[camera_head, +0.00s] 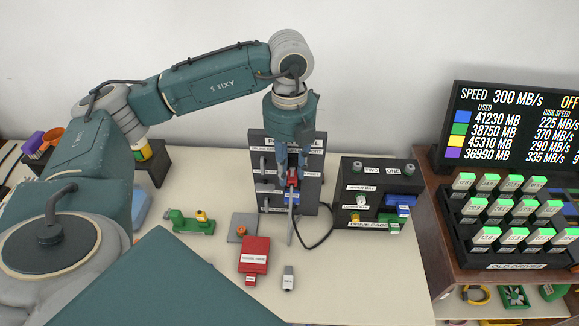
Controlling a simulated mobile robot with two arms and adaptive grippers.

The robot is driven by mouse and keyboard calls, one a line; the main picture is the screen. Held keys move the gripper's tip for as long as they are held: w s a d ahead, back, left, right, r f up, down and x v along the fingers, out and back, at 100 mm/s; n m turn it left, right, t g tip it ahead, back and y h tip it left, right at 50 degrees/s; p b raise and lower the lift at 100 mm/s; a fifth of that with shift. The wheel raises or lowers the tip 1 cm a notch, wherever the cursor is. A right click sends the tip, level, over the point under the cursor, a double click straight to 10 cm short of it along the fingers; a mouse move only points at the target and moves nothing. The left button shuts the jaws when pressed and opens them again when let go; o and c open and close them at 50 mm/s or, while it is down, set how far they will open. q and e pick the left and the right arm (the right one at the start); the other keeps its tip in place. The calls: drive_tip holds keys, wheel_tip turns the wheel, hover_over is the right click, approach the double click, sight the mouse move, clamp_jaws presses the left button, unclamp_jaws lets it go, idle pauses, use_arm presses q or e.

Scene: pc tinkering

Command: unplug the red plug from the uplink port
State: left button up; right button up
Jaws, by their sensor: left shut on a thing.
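The red plug (293,178) is at the front of the dark upright port panel (258,142), at its right-middle part. My left gripper (292,180) points down from above, shut on the red plug. A dark cable (326,238) loops from near the plug to the right along the table. The fingers and wrist cover part of the panel, and the uplink label is too small to read. I cannot tell whether the plug is in the port or just in front of it. My right gripper is not in view.
The black drive cage (372,180) with blue and green drives stands close to the right of the panel. A red box (254,254), a grey stick (288,278) and a green tool (192,222) lie in front. The rack of old drives (510,225) is at far right.

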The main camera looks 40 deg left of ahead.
use_arm(q)
drive_tip(key=shift+s+d+f, duration=0.15)
drive_tip(key=shift+s+d, duration=0.1)
drive_tip(key=shift+s, duration=0.1)
idle(0.3)
drive_tip(key=shift+s+d, duration=0.45)
drive_tip(key=shift+s, duration=0.1)
clamp_jaws()
drive_tip(key=shift+s+d, duration=0.45)
drive_tip(key=shift+s, duration=0.35)
drive_tip(key=shift+s+d, duration=0.4)
drive_tip(key=shift+s, duration=0.4)
drive_tip(key=shift+r, duration=0.2)
drive_tip(key=s+d+r+p, duration=0.1)
drive_tip(key=s+d+r, duration=0.2)
drive_tip(key=s, duration=0.2)
